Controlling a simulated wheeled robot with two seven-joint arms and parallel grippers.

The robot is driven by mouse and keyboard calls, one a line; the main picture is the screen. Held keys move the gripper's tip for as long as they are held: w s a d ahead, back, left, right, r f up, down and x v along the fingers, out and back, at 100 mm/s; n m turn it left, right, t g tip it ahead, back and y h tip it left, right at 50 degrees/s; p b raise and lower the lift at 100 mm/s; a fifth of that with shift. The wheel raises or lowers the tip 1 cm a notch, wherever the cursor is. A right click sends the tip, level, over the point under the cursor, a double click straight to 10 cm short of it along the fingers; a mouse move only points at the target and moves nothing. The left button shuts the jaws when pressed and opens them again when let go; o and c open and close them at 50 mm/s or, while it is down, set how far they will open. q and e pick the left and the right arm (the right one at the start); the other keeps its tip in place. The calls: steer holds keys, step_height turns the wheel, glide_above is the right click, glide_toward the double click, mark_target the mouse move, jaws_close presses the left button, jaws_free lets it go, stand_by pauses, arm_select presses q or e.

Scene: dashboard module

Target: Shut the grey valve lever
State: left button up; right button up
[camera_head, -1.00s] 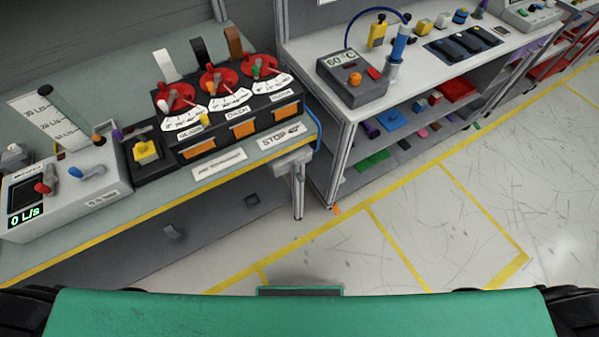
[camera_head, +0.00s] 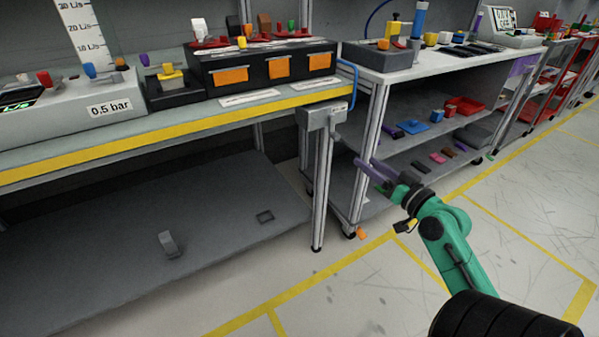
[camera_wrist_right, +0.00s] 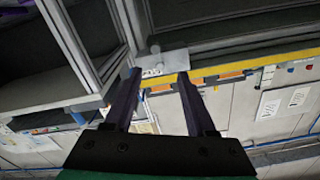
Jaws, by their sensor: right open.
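A small grey lever-like piece (camera_head: 168,243) stands up from the dark grey lower shelf under the left bench. I cannot tell for sure whether it is the valve lever. A grey box (camera_head: 321,117) is fixed at the bench's right front corner, above the leg; it also shows in the right wrist view (camera_wrist_right: 166,63). My right gripper (camera_head: 364,163) is right of the bench leg, in front of the second table's lower shelves. In the right wrist view its two fingers (camera_wrist_right: 158,74) are apart with nothing between them. My left gripper is out of view.
The bench (camera_head: 150,133) has a yellow front edge and carries a black module (camera_head: 262,68) with orange panels. The second table (camera_head: 455,62) stands close on the right, with loose items on its shelves. The floor (camera_head: 420,262) in front is clear, with yellow lines.

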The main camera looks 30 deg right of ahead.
steer(key=p, duration=0.2)
glide_toward(338, 138)
steer(key=w, duration=0.9)
steer(key=shift+w+d, duration=0.15)
steer(key=shift+w, duration=0.6)
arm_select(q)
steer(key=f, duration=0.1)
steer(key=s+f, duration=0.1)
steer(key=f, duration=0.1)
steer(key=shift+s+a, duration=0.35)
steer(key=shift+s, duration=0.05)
arm_select(e)
jaws_close()
